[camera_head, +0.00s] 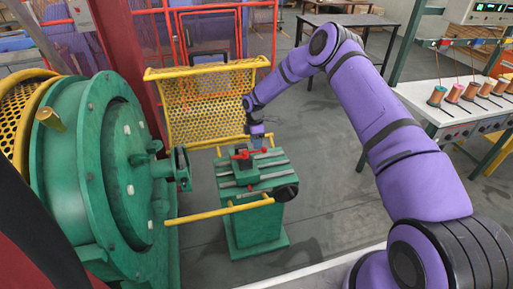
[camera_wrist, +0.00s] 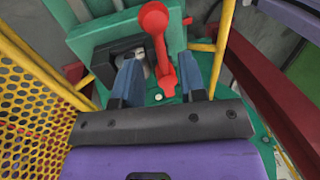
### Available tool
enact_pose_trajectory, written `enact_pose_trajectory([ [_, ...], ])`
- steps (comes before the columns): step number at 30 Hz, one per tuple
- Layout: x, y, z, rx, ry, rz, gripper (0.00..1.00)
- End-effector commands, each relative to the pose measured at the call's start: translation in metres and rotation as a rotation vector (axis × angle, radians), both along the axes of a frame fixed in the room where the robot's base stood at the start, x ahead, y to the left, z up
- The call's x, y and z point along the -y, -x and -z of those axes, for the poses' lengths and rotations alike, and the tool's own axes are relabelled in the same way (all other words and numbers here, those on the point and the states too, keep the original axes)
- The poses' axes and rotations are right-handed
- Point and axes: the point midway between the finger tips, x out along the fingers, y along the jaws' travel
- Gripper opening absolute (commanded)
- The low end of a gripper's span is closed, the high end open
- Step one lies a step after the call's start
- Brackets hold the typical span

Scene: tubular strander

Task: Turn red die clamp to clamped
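The red die clamp (camera_head: 242,154) sits on top of the green die stand, below my gripper (camera_head: 258,143) in the head view. In the wrist view, the red die clamp (camera_wrist: 155,18) is a lever with a round knob at the top, its arm running down between the fingers. My gripper (camera_wrist: 160,64) has its two blue fingers apart, with the lever arm between them, closer to the right finger. A dark block with a pale round part lies beside the lever, partly hidden by the left finger. I cannot tell whether a finger touches the lever.
The green stand (camera_head: 256,222) has grey rails and a yellow bar (camera_head: 225,212) in front. A large green drum (camera_head: 110,170) stands to its left. A yellow mesh guard (camera_head: 205,105) is behind, also along the left of the wrist view (camera_wrist: 30,120). Floor to the right is open.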

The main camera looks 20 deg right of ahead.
Motion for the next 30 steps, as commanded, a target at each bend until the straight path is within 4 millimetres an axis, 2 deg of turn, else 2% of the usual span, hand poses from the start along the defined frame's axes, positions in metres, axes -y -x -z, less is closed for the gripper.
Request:
enact_pose_trajectory([
  [1,0.0,0.002,0.008,-0.003,0.0,0.0,0.38],
  [6,0.0,0.004,0.021,0.0,0.0,0.0,0.38],
  [17,0.0,0.005,0.026,0.0,0.0,0.0,0.38],
  [22,0.0,0.005,0.026,0.0,0.0,0.0,0.01],
  [30,0.0,0.005,0.025,0.001,0.0,0.005,0.0],
])
